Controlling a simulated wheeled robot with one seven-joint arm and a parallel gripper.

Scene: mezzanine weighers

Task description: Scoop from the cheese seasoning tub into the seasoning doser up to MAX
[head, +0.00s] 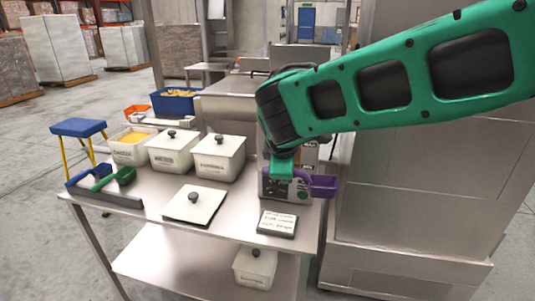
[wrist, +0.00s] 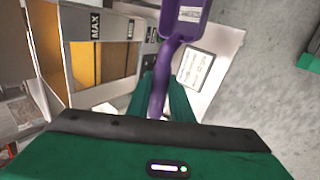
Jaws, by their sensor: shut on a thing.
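My gripper (head: 283,168) is shut on the handle of a purple scoop (head: 322,186) beside the seasoning doser (head: 272,187). In the wrist view, my gripper (wrist: 160,100) holds the scoop's handle; its labelled bowl (wrist: 186,16) reaches to the top edge, and I cannot tell whether it holds powder. The doser (wrist: 67,32) fills the left of the wrist view, with MAX marks and orange-yellow seasoning (wrist: 92,65) behind its clear windows. The cheese tub (head: 130,153) stands open at the table's far left, with yellow seasoning inside.
Two lidded tubs (head: 172,158) (head: 220,164) stand right of the cheese tub. Blue and green scoops (head: 116,179) rest in a grey rack at left. A steel cabinet (head: 415,195) borders the right.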

